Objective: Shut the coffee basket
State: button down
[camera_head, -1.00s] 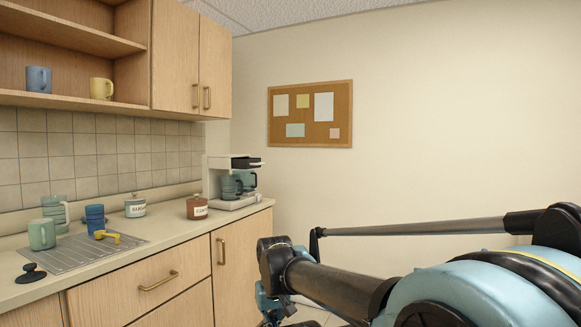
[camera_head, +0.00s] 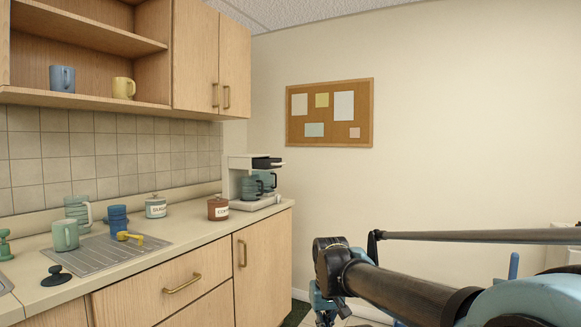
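The coffee machine (camera_head: 236,180) is white and stands at the far right end of the counter. Its dark coffee basket (camera_head: 267,163) juts out to the right from under the machine's top, so it looks open. A teal carafe or mug (camera_head: 252,187) stands on the machine's base below it, with another teal vessel beside it. My gripper (camera_head: 325,312) hangs low at the bottom of the picture, in front of and below the counter end, well apart from the machine. Its fingers are cut off by the frame edge, so its opening does not show.
The counter (camera_head: 200,232) holds a brown canister (camera_head: 218,209), a white canister (camera_head: 156,207), cups and a drainer (camera_head: 95,255) with a yellow scoop (camera_head: 130,236). Wall cupboards (camera_head: 212,60) hang above. The wall right of the counter is bare except for a corkboard (camera_head: 329,112).

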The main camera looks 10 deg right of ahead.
aim_at(264, 162)
jog(key=i, duration=0.95)
